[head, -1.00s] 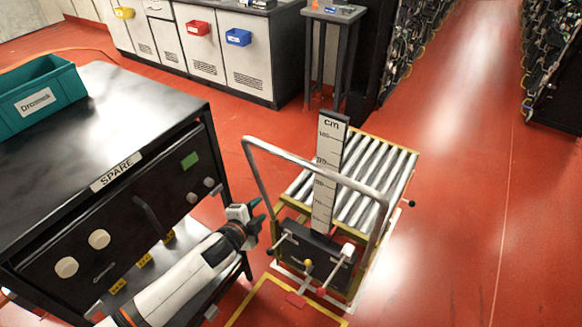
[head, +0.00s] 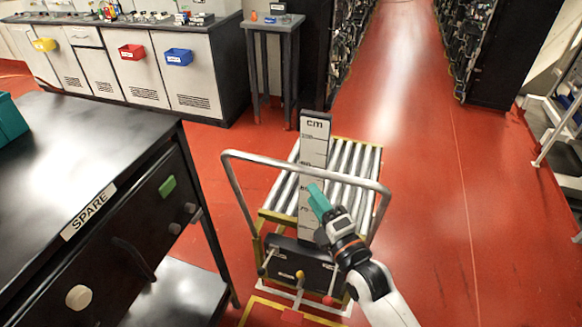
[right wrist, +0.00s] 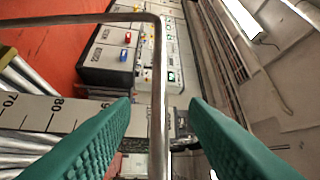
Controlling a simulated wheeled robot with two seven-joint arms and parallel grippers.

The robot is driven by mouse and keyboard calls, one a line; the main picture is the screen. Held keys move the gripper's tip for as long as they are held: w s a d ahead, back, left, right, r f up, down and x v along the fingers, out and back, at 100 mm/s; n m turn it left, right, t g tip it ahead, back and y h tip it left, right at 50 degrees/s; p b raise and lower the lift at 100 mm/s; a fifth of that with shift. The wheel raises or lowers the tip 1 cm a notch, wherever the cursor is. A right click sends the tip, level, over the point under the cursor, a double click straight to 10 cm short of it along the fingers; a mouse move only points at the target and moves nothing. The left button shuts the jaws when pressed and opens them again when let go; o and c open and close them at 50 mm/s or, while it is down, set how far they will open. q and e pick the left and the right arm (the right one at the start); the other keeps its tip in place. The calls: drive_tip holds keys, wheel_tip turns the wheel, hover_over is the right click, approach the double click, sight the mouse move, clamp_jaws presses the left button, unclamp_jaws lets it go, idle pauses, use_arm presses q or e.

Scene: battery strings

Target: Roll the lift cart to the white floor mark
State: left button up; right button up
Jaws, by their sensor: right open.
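The lift cart (head: 340,165) has a roller top, a yellow frame, a centimetre scale and a grey push handle (head: 235,154). It stands in the middle of the head view. My right gripper (head: 318,198) is open, with green fingers near the handle's crossbar. In the right wrist view, the handle bar (right wrist: 157,95) runs between the two spread fingers (right wrist: 158,112); contact cannot be told. White lines (head: 295,296) show at the cart's near base; whether they are the floor mark or part of the cart is unclear. My left gripper is out of view.
A black SPARE bench (head: 90,140) stands close at the left. White cabinets (head: 205,82) and a small table (head: 272,25) stand behind. Open red floor (head: 430,200) extends right.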

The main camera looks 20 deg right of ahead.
sight(294, 167)
drive_tip(key=p+x, duration=0.1)
drive_tip(key=x, duration=0.9)
drive_tip(key=shift+w+a, duration=0.15)
drive_tip(key=shift+w, duration=0.1)
clamp_jaws()
